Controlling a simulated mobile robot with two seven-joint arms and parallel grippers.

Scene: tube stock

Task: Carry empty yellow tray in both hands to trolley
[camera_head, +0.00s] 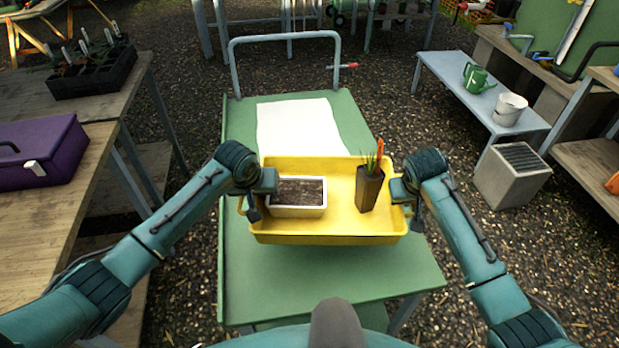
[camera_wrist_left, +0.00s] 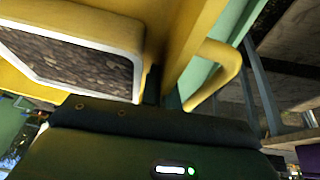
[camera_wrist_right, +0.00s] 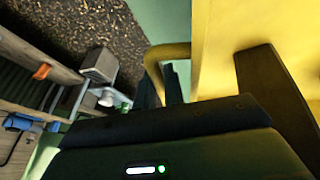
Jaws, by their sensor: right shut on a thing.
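The yellow tray (camera_head: 330,238) is over the green trolley (camera_head: 390,275); I cannot tell whether it touches the deck. It is not empty: a white planter of soil (camera_head: 297,211) stands in its left half and a tall brown pot (camera_head: 368,190) with a green plant and orange label in its right half. My left gripper (camera_head: 253,208) is at the tray's left end, its fingers beside the looped handle (camera_wrist_left: 222,75) in the left wrist view; their grip is unclear. My right gripper (camera_head: 414,212) is shut on the right handle (camera_wrist_right: 160,52).
A white sheet (camera_head: 298,130) lies on the trolley's far part, before its grey push bar (camera_head: 285,36). Wooden benches with a purple toolbox (camera_head: 40,155) and black seedling tray (camera_head: 92,74) stand left. A blue-grey bench (camera_head: 470,85) and grey bin (camera_head: 512,178) stand right.

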